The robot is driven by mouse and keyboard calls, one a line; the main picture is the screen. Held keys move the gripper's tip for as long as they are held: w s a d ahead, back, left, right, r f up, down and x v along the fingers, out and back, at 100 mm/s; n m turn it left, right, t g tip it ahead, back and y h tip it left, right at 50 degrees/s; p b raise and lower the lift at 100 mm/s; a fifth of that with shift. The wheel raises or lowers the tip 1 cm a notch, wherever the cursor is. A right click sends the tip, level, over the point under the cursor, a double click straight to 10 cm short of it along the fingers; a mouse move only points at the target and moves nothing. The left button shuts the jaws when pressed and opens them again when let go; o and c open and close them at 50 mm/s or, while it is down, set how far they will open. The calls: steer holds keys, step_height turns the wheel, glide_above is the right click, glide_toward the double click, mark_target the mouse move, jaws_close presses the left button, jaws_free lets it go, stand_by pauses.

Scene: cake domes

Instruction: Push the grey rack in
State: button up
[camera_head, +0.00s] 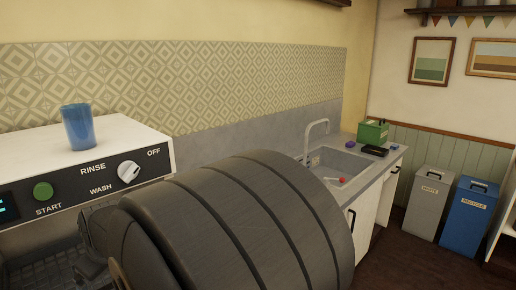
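A grey wire rack (40,273) shows partly at the lower left, below the front panel of a white machine (130,138). Only a small part of its grid is in view, and the picture's edge and my arm cut off the rest. I cannot tell how far out it stands. My own dark arm fills the lower middle and covers the area right of the rack. A dark jointed part of my arm is close to the rack at the lower left. My gripper's fingertips do not show, and I cannot tell whether anything touches the rack.
A blue cup (78,127) stands on the machine. The panel has a green START button (43,191) and a white knob (128,172). A sink counter (382,160) holds a green box (373,132). Grey (428,203) and blue (467,217) bins stand at right.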

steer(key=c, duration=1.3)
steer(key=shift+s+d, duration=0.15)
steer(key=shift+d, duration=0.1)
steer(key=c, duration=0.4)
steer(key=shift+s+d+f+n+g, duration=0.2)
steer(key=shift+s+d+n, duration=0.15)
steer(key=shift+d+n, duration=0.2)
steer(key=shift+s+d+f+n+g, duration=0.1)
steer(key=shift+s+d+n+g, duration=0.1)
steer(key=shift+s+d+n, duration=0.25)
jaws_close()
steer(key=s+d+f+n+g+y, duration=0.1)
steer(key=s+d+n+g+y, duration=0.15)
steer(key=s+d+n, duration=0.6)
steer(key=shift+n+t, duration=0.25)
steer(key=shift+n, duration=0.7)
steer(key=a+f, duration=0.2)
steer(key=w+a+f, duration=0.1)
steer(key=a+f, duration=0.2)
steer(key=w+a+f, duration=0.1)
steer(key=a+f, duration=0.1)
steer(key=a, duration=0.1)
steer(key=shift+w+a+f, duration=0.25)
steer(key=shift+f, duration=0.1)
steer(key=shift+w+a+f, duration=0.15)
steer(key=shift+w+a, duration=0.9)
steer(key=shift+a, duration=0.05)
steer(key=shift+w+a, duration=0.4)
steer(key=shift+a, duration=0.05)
